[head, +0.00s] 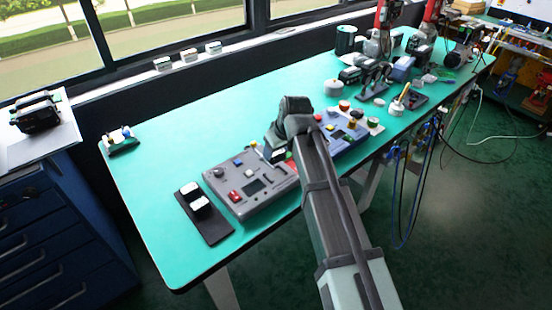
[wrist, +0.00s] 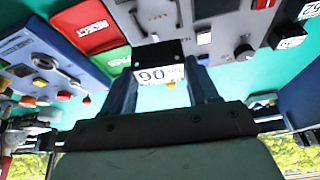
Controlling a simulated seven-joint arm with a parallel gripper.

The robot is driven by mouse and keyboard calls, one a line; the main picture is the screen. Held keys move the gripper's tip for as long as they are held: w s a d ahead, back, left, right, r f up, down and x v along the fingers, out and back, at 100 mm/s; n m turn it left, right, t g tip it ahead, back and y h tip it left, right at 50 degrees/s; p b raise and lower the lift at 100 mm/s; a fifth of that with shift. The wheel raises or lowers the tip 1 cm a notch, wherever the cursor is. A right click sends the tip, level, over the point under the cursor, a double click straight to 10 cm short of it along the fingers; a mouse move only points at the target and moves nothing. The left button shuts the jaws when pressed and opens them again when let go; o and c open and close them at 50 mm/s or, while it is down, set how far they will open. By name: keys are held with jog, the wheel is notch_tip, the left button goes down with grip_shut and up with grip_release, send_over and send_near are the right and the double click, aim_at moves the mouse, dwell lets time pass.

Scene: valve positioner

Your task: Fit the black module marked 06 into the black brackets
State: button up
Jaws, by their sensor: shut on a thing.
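The black module marked 06 (wrist: 158,52) is between the two fingers of my gripper (wrist: 163,82) in the wrist view. Its white label faces the camera and reads upside down. My gripper is shut on it. The module appears above the bench, near the grey control box (head: 240,190), which also shows in the wrist view (wrist: 232,22). In the head view my own arm hides most of the gripper and the module. I cannot make out the black brackets with certainty in either view.
A dark tray (head: 215,232) with two white-topped modules (head: 200,204) lies left of the grey box. A blue box (head: 350,143) with coloured knobs lies to its right. Red (wrist: 88,25) and green (wrist: 118,60) labelled pieces show in the wrist view.

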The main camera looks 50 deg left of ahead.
aim_at(279, 159)
jog(key=shift+s+n, duration=0.1)
jog(key=shift+n, duration=0.5)
jog(key=shift+f, duration=0.2)
jog(key=shift+f, duration=2.7)
jog(key=shift+f, duration=0.6)
jog(key=o, duration=0.8)
jog(key=shift+o, duration=0.2)
jog(key=v, duration=1.1)
